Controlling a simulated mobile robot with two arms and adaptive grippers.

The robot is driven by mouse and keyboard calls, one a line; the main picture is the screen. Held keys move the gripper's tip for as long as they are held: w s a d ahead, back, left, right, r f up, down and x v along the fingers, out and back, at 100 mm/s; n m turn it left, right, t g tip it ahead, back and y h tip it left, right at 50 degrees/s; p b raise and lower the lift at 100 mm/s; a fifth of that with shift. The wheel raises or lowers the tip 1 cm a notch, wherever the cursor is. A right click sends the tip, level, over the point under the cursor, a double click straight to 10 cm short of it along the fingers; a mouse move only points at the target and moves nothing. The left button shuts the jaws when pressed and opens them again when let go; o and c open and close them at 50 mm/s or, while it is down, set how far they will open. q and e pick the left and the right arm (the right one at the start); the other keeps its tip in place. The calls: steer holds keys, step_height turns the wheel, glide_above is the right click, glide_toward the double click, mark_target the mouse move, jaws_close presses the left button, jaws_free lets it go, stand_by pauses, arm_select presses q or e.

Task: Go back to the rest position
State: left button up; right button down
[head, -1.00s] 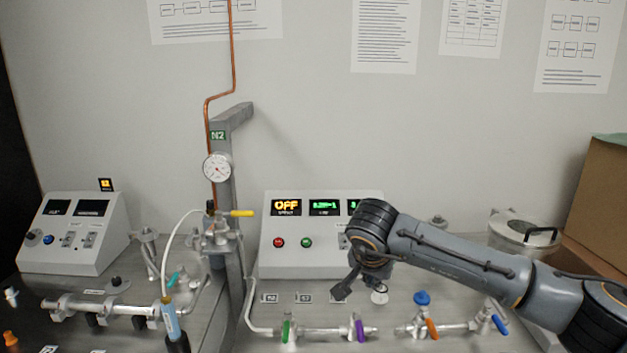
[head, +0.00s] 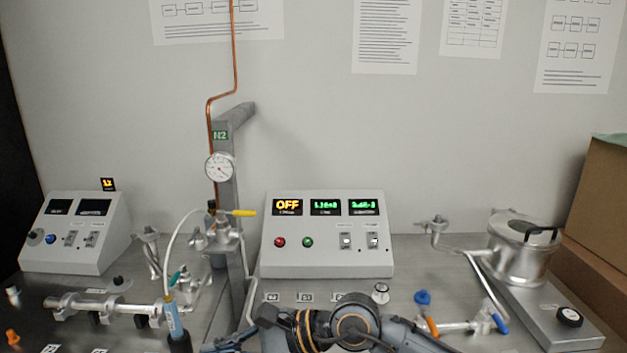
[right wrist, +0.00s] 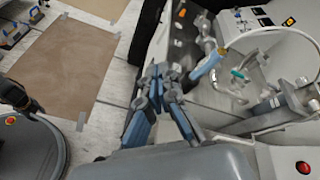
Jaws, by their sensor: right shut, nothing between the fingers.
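My right arm (head: 355,330) lies low along the bottom edge of the head view, in front of the bench, partly cut off by the frame. My right gripper (right wrist: 160,72) shows in the right wrist view with its fingers together and nothing between them. It is over the bench's front edge, beside a light-blue tube (right wrist: 207,66) that also stands at the lower left in the head view (head: 172,318). I cannot tell the gap between them. My left gripper is in neither view.
A control box (head: 325,250) shows OFF and lit readouts. A metal manifold (head: 100,306), a grey post (head: 235,180) with a gauge (head: 220,168), and a lidded pot (head: 523,255) stand on the bench. A brown floor mat (right wrist: 60,75) lies beyond the bench edge.

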step_height(320, 180, up, 10)
steer(key=s+m+t+y, duration=0.2)
steer(key=m+t+y, duration=0.2)
steer(key=m+y, duration=0.45)
steer(key=w+d+r+m+t+h, duration=0.1)
steer(key=w+d+m+t+h, duration=0.2)
steer(key=d+m+t, duration=0.5)
steer(key=w+d+m+t+h, duration=0.25)
steer(key=m+t, duration=0.25)
steer(key=m, duration=0.7)
steer(key=d+f+m+g+h, duration=0.1)
steer(key=d+f+m+h, duration=1.6)
steer(key=m, duration=0.4)
steer(key=s+d+f+m+g, duration=0.45)
steer(key=s+f+g, duration=0.25)
steer(key=s+f, duration=0.4)
steer(key=s+d+f+m+g, duration=0.3)
steer(key=s+f+m+g, duration=0.3)
steer(key=s+f, duration=0.6)
steer(key=s+f+g, duration=0.1)
steer(key=s+f, duration=0.1)
steer(key=f, duration=1)
steer(key=s+f+g, duration=0.1)
steer(key=s+f, duration=0.1)
steer(key=f, duration=1)
steer(key=s+d+f, duration=0.3)
steer(key=s+f, duration=1.2)
steer(key=shift+s+n+g, duration=0.3)
steer(key=shift+s+g, duration=0.1)
